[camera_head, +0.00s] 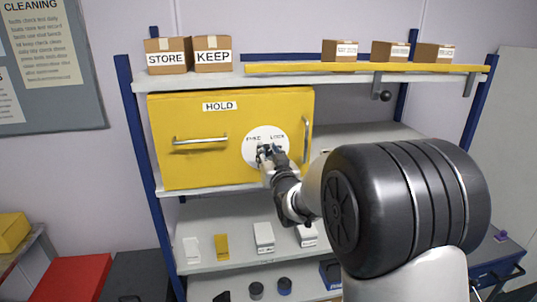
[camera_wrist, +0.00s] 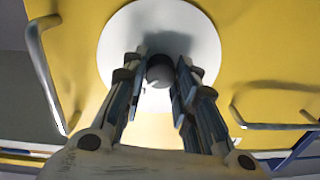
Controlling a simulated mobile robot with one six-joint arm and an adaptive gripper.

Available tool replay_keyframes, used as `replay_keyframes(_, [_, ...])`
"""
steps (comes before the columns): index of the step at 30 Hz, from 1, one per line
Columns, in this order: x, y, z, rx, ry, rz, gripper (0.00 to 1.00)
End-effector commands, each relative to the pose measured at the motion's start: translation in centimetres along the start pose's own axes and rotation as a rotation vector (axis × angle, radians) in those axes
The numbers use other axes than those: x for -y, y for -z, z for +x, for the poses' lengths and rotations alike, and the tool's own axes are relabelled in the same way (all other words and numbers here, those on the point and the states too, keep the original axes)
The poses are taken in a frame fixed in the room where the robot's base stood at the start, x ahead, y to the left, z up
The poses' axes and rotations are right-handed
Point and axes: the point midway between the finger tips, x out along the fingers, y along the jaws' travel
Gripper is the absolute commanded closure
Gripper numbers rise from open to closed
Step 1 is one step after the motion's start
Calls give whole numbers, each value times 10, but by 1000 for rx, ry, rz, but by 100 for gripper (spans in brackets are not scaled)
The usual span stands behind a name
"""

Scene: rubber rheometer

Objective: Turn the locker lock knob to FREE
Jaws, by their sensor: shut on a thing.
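The yellow locker (camera_head: 185,162), labelled HOLD, sits on the upper part of the shelf rack. Its white round dial (camera_head: 252,155) carries small lettering, FREE at the left and LOCK at the right. My gripper (camera_head: 267,152) is at the dial and hides most of its middle. In the wrist view, my gripper (camera_wrist: 158,85) has its two fingers on either side of the dark round lock knob (camera_wrist: 160,71), shut on it. The white dial (camera_wrist: 120,40) lies behind the knob. The knob's pointing direction cannot be made out.
A bar handle (camera_head: 200,141) is on the locker's left front, and an upright handle (camera_head: 307,138) stands right of the dial. Boxes marked STORE (camera_head: 167,57) and KEEP (camera_head: 212,55) stand above. A yellow bar (camera_head: 360,68) runs along the top shelf. Small items line the lower shelves.

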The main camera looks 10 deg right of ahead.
Motion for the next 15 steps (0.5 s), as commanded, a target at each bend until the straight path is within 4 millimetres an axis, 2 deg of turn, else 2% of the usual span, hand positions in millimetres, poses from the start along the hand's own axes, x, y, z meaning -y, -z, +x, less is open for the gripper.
replay_keyframes(4, [0, 0, 0, 0, 0, 0, 97])
replay_keyframes(15, [0, -2, 0, 0, 0, -67, 97])
